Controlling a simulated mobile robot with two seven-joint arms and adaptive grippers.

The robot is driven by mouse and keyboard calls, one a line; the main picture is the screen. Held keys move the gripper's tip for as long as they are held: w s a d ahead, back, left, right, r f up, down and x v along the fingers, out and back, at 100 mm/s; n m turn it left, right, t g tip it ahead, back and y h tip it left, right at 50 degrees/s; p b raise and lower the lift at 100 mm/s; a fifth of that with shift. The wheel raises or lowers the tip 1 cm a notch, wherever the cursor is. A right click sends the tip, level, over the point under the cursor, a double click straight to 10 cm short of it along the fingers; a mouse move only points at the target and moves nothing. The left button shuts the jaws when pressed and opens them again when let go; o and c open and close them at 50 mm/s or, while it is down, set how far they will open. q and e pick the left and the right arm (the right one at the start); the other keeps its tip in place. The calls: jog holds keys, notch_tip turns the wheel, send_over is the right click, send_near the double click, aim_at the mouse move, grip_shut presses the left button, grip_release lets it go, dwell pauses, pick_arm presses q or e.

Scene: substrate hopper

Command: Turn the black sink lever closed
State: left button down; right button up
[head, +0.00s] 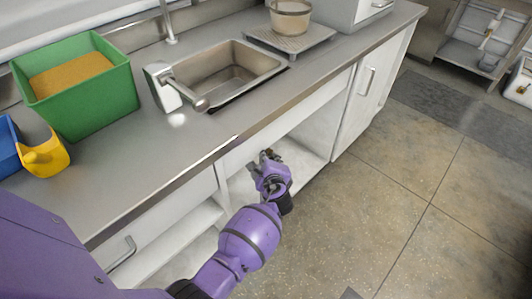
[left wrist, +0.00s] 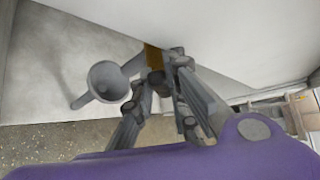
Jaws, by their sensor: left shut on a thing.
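My left gripper (head: 268,158) reaches into the open space under the sink counter. In the left wrist view its two fingers (left wrist: 160,85) are closed on a small dark piece, the black sink lever (left wrist: 155,78). The lever sits by a brass-coloured fitting (left wrist: 153,57) on a grey pipe under the sink. The fingers cover much of the lever, so its exact angle cannot be told. In the head view the lever is too small and hidden to make out. The steel sink (head: 228,72) is set in the counter above. My right gripper is not in view.
A grey pipe with a round flared end (left wrist: 107,80) is close left of the fingers. The counter's front edge (head: 250,130) overhangs the gripper. A green bin (head: 110,100), a yellow scoop (head: 45,158) and a sieve (head: 290,18) stand on top. The floor in front is clear.

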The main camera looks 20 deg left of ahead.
aim_at(269, 151)
pick_arm(q)
jog(key=w+r+m+g+p, duration=0.1)
jog(key=r+g+p, duration=0.1)
jog(key=p, duration=0.2)
jog(key=shift+w, duration=0.1)
jog(key=shift+w+d+m+g+p, duration=0.15)
jog(key=shift+w+m+g+p, duration=0.1)
jog(key=shift+m+g+p, duration=0.4)
jog(key=shift+w+d+f+m+g+y, duration=0.1)
jog(key=shift+w+m+g+y, duration=0.2)
jog(key=shift+g, duration=0.55)
jog(key=shift+w+d+f+m+g+b, duration=0.15)
jog(key=shift+m+g+b, duration=0.1)
jog(key=shift+g, duration=0.15)
jog(key=shift+w+r+m+g+b, duration=0.1)
jog(key=shift+m+g+b, duration=0.1)
jog(key=shift+g, duration=0.2)
jog(key=shift+w+y, duration=0.1)
jog(key=shift+y, duration=0.3)
jog(key=shift+w+d+m+g+b, duration=0.2)
jog(key=shift+m+g+b, duration=0.3)
jog(key=shift+g+b, duration=0.35)
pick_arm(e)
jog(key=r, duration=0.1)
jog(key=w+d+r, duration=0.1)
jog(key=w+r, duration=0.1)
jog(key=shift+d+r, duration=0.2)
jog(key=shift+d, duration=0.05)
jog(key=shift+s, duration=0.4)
